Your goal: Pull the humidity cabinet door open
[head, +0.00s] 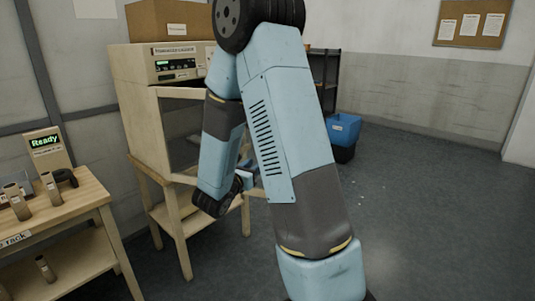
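The humidity cabinet (142,119) is a cream box on a wooden stand, left of centre, with a control panel (176,65) and lit display on top. Its front shows a dark pane or opening (183,130), partly covered by my arm. I cannot tell whether the door is shut or ajar, and its handle is hidden. My gripper (247,176) is low in front of the cabinet's right side, mostly hidden behind my own arm. I cannot see its fingertips clearly, or whether they touch the door.
A cardboard box (170,19) sits on top of the cabinet. A wooden bench (75,200) at left holds several tan rolls and a "Ready" sign (46,148). A blue bin (344,128) stands behind, by a dark shelf (324,72). The floor at right is clear.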

